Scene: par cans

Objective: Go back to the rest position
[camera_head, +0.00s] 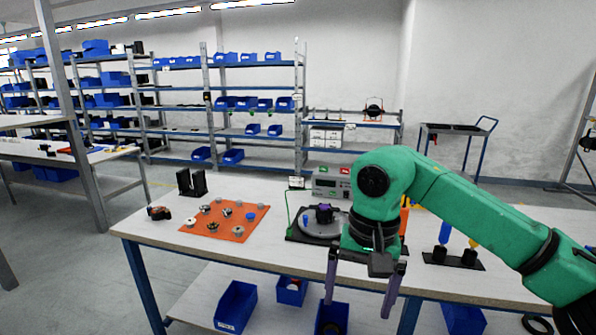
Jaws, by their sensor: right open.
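My right gripper (362,288) hangs in front of the table's front edge, fingers pointing down and spread apart, with nothing between them. Its green arm comes in from the right and covers part of the table. Behind and left of the gripper, a round grey plate (311,226) on a black base holds a dark part with a purple top (324,212). An orange mat (236,235) with several small metal and plastic parts lies on the left half of the table. My left gripper is not in view.
The white table (160,255) also holds a black upright stand (191,182), an orange-black tool (158,213), a grey instrument box (331,181) and a black holder (454,259) with blue and yellow items. Blue bins (236,306) stand below. Shelves fill the back.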

